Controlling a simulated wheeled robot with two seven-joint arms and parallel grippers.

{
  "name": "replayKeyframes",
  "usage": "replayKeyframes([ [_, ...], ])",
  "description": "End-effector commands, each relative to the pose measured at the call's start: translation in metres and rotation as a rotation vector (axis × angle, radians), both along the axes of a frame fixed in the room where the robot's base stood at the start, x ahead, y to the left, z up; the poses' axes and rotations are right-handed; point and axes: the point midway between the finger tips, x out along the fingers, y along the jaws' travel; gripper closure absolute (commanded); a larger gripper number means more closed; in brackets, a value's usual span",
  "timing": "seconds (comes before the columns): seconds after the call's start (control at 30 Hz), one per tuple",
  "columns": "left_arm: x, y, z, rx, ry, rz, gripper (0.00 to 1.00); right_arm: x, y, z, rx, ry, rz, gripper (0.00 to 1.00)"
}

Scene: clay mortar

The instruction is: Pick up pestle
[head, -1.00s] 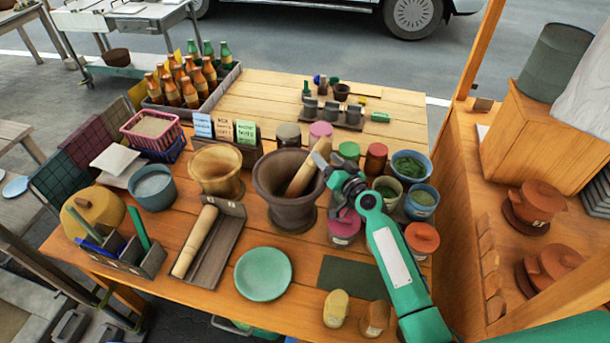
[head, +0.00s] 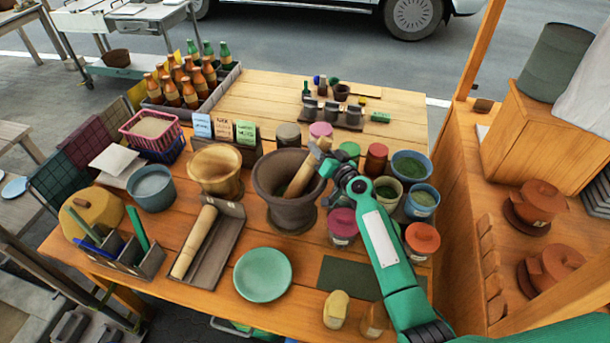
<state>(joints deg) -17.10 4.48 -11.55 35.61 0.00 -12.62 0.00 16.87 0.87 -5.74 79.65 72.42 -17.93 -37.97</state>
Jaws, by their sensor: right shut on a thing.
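A light wooden pestle (head: 300,178) leans in the dark clay mortar (head: 270,212), its lower end hidden inside the bowl and its upper end tilted to the right. My right gripper (head: 322,158) is shut on the upper part of this pestle, at the mortar's right rim. A second wooden pestle (head: 194,243) lies in a grey-brown tray (head: 218,252) left of the mortar. A tan wooden mortar (head: 215,170) stands behind that tray. My left gripper is not in view.
Jars and bowls, such as a pink-lidded jar (head: 342,226) and a blue bowl (head: 422,202), crowd the right side. A green plate (head: 262,275) lies in front of the mortar. Small label cards (head: 223,130) stand behind. The table's back middle (head: 270,95) is clear.

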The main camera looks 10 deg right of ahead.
Motion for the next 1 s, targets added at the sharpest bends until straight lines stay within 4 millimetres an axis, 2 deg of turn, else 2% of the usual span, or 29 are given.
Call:
replayKeyframes([
  [0.27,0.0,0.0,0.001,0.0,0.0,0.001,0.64,0.0,0.0,0.003,0.0,-0.002,0.0,1.0],
  [0.47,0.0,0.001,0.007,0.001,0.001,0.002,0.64,0.0,0.0,0.018,0.001,-0.004,0.001,1.0],
  [0.67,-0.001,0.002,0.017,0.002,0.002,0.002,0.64,0.0,0.0,0.051,0.001,-0.007,0.001,1.0],
  [0.83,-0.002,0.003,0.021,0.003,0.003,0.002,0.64,0.0,0.0,0.09,0.001,-0.008,-0.001,1.0],
  [1.0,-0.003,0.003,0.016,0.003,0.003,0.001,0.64,0.0,0.0,0.131,0.001,-0.008,0.0,1.0],
])
